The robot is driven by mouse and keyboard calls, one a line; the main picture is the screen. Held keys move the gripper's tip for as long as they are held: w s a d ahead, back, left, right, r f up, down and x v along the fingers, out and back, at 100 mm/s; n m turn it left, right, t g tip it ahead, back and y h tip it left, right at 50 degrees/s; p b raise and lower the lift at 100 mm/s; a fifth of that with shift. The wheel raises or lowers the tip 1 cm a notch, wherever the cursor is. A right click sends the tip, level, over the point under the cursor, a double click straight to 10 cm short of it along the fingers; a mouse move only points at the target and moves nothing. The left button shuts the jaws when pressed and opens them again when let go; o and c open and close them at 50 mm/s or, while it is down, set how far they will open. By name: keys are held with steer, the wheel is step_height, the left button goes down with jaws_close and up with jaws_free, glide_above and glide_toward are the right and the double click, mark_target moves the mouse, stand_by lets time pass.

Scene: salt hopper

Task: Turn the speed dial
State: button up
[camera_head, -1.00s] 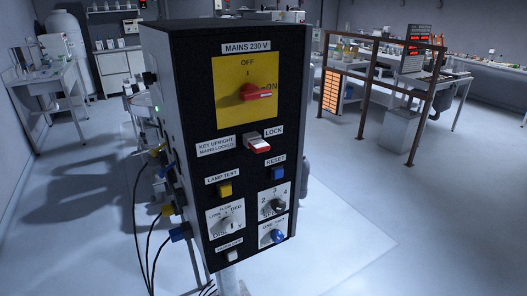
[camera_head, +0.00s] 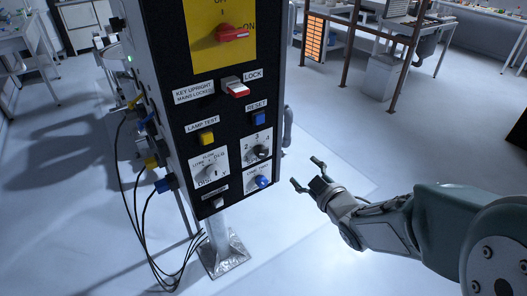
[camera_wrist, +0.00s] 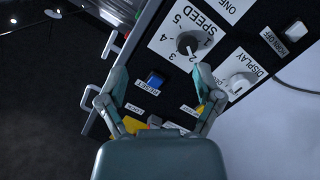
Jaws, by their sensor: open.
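The speed dial (camera_head: 262,151) is a dark round knob on a white numbered plate, on the lower right of the black panel's front. In the wrist view, the speed dial (camera_wrist: 189,42) is near the top, beside the word SPEED. Its light mark seems to point near the 2. My gripper (camera_head: 306,174) is open and empty, to the right of the panel and apart from the dial. In the wrist view, my gripper (camera_wrist: 161,69) has its fingers spread, with the dial above the right fingertip in the picture.
Close around the dial are the blue reset button (camera_head: 259,118), the display dial (camera_head: 211,172) and a blue knob (camera_head: 262,181). Cables (camera_head: 145,225) hang left.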

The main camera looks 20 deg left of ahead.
mark_target(264, 155)
steer(key=w+a+y, duration=0.1)
steer(key=a, duration=0.3)
steer(key=w+a+n+y, duration=0.1)
steer(key=w+a, duration=0.1)
steer(key=a, duration=0.2)
steer(key=w+a+f+n+g+y, duration=0.1)
steer(key=w+a, duration=0.1)
steer(key=a, duration=0.2)
steer(key=shift+f, duration=0.1)
steer(key=c, duration=1.2)
